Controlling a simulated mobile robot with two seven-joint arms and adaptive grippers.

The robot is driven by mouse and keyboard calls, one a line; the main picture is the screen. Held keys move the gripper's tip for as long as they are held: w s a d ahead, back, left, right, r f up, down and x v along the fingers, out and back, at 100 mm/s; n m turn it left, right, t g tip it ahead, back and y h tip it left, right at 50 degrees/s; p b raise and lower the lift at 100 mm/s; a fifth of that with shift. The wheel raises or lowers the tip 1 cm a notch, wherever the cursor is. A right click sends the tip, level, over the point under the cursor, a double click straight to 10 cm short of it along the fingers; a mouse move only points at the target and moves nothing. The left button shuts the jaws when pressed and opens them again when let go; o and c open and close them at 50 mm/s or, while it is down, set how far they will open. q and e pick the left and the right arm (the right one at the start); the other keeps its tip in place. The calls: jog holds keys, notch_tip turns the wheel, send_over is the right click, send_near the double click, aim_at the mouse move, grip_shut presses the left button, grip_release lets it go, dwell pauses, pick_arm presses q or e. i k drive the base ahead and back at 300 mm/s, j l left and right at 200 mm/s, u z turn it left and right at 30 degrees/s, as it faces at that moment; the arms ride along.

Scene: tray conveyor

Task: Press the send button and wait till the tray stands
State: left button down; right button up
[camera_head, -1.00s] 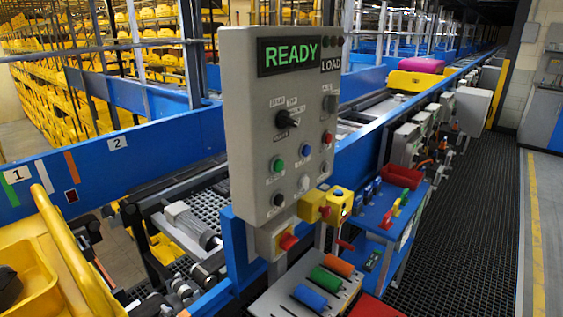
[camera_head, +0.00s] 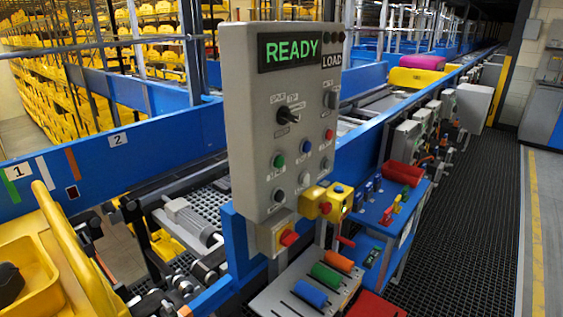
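A grey control panel (camera_head: 262,115) stands upright in the middle, with a lit green READY display (camera_head: 290,50) and a LOAD label beside it. It carries a black rotary switch (camera_head: 287,116), a green button (camera_head: 279,161), a blue button (camera_head: 305,146), a red button (camera_head: 329,134), and white and black ones. Their small labels are too blurred to read, so I cannot tell which is the send button. A yellow tray (camera_head: 45,262) with a dark item in it (camera_head: 9,284) is at the lower left, partly cut off. Neither gripper is in view.
Below the panel are a red knob on a yellow box (camera_head: 289,237) and another yellow box (camera_head: 330,203). Orange, green and blue cylinders lie on a grey rack (camera_head: 300,290). A blue rail (camera_head: 110,155) marked 1 and 2 runs behind the tray. The dark grated walkway at right is clear.

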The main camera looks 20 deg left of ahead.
aim_at(279, 161)
jog(key=i+l+u, duration=0.25)
jog(key=l, duration=0.4)
jog(key=l+u, duration=0.2)
jog(key=l, duration=0.5)
jog(key=i+l+u, duration=0.25)
jog(key=l, duration=0.45)
jog(key=k, duration=0.1)
